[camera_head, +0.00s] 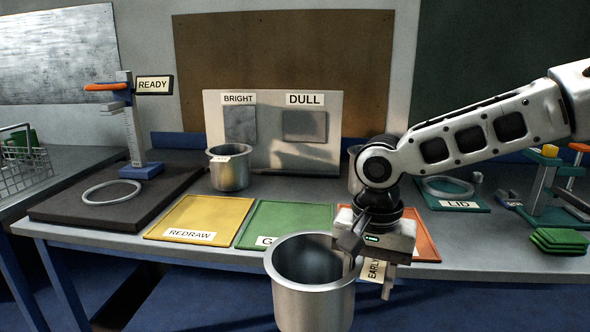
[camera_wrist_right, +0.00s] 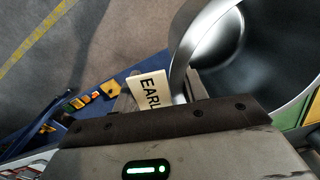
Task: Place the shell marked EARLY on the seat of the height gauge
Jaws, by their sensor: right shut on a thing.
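The shell marked EARLY is a grey metal pot (camera_head: 312,303), upright in front of the table's front edge. My right gripper (camera_head: 351,250) is shut on its right rim, beside the tag (camera_head: 374,270), partly hidden. In the right wrist view the shell's open mouth (camera_wrist_right: 243,62) is at upper right and its tag (camera_wrist_right: 152,90) reads "EARL". The height gauge (camera_head: 133,130) stands at the back left, with a scale, an orange arm and a READY sign. A pale ring (camera_head: 111,192), apparently its seat, lies empty on the dark base (camera_head: 60,206). The left gripper is out of view.
Yellow REDRAW (camera_head: 188,236), green (camera_head: 262,216) and orange (camera_head: 428,242) mats line the front. One pot (camera_head: 229,172) stands before the BRIGHT/DULL panel (camera_head: 213,115); another (camera_head: 354,172) is mostly behind my arm. A LID mat (camera_head: 470,204) and green pads (camera_head: 558,240) are right.

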